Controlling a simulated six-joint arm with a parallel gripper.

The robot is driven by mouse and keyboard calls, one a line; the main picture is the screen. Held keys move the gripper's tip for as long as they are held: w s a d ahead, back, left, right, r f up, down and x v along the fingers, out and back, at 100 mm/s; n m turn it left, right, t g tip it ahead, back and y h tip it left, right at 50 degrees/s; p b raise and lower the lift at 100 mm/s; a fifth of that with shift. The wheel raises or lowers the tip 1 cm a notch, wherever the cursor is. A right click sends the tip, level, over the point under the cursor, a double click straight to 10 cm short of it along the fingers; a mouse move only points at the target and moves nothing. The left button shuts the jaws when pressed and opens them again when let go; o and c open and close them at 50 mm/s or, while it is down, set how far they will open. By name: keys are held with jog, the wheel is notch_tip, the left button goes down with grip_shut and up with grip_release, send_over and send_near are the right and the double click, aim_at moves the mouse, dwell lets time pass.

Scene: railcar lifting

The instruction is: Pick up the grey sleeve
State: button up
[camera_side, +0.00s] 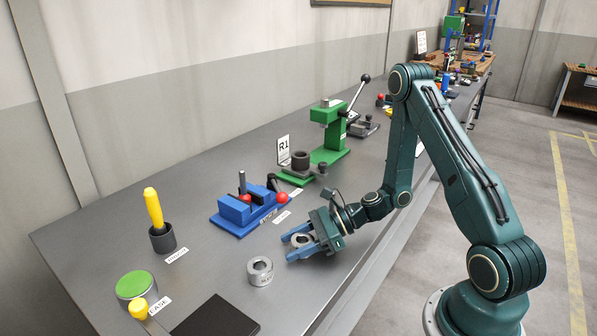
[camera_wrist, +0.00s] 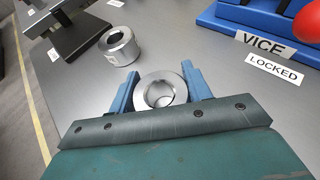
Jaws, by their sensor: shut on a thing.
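A grey metal sleeve (camera_side: 301,240) stands upright on the bench between the blue fingers of my gripper (camera_side: 287,247). In the wrist view the same sleeve (camera_wrist: 161,90) shows its round bore, with a finger on each side. My gripper (camera_wrist: 159,70) is shut on this sleeve. The fingers hide part of its sides. A second grey sleeve (camera_side: 260,271) stands free on the bench to the left of my gripper. It also shows in the wrist view (camera_wrist: 119,46), with a small white label on its side.
A blue vice (camera_side: 240,212) with a red knob (camera_side: 282,197) stands behind my gripper. A green press (camera_side: 330,135) is further back. A black plate (camera_side: 216,318), a green-topped tin (camera_side: 137,284) and a cup with a yellow-handled tool (camera_side: 154,207) are left. The bench edge is close on the right.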

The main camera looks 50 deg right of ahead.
aim_at(295, 240)
jog(key=shift+r, duration=0.2)
notch_tip(295, 240, up, 20)
jog(key=shift+f, duration=0.15)
dwell(1.1)
dwell(0.6)
jog(key=w+d, duration=0.2)
jog(key=w, duration=1.8)
jog(key=shift+w, duration=0.25)
jog(key=shift+d+f, duration=0.1)
jog(key=shift+f, duration=0.15)
jog(key=shift+f, duration=2.45)
